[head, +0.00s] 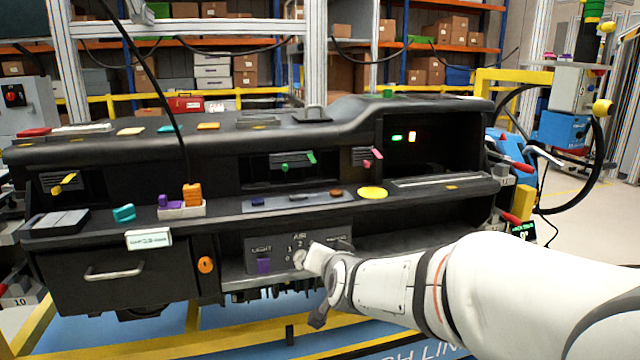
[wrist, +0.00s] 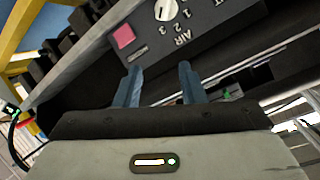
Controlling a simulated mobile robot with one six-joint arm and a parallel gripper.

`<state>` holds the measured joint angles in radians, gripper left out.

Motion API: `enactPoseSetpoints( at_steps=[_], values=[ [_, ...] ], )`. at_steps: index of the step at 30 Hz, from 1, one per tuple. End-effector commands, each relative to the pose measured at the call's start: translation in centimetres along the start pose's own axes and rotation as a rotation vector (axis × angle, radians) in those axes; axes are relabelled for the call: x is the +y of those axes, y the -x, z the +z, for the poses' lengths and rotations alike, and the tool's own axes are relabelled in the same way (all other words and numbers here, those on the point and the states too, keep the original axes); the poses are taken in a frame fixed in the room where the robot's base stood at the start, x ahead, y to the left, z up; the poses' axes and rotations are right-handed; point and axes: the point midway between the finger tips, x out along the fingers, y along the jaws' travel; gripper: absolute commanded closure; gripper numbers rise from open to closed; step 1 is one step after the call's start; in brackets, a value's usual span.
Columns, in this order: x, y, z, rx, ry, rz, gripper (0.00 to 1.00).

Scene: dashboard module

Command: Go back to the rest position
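My gripper (wrist: 160,78) shows in the wrist view with its two fingers apart and nothing between them. It points at the dashboard's lower control panel (wrist: 215,28), which appears turned over in that view. In the head view my white arm comes in from the right, and its wrist end hides part of the control panel (head: 276,244). The white AIR dial (wrist: 167,9) and a pink square button (wrist: 123,37) lie beyond the fingertips. In the head view the AIR dial (head: 299,259) shows just left of my wrist. I cannot tell whether the fingers touch the panel.
The black dashboard (head: 340,120) fills the middle, with a drawer (head: 110,275) at left and an open compartment (head: 440,145) at right. A tray with orange and purple pieces (head: 182,208) sits on its ledge. Yellow rails run below and behind. Open floor lies at far right.

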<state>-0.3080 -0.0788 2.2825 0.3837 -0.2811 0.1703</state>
Motion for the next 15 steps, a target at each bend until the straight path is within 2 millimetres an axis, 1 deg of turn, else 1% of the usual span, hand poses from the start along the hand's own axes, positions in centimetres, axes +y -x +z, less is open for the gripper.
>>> enactPoseSetpoints(
  at_steps=[1, 5, 6, 8, 9, 11, 12, 15],
  values=[
    [-0.1, 2.5, -2.0, -0.062, 0.029, 0.023, 0.64],
    [1.7, 7.6, -2.5, -0.259, 0.118, 0.09, 0.64],
    [2.3, 9.3, -2.6, -0.32, 0.143, 0.113, 0.64],
    [3.2, 12.2, -2.7, -0.413, 0.179, 0.15, 0.64],
    [3.9, 14.1, -2.9, -0.473, 0.202, 0.175, 0.64],
    [4.8, 17.1, -3.0, -0.564, 0.23, 0.214, 0.64],
    [5.4, 19.1, -3.0, -0.622, 0.249, 0.239, 0.64],
    [6.7, 23.4, -3.0, -0.748, 0.279, 0.297, 0.64]
  ],
)
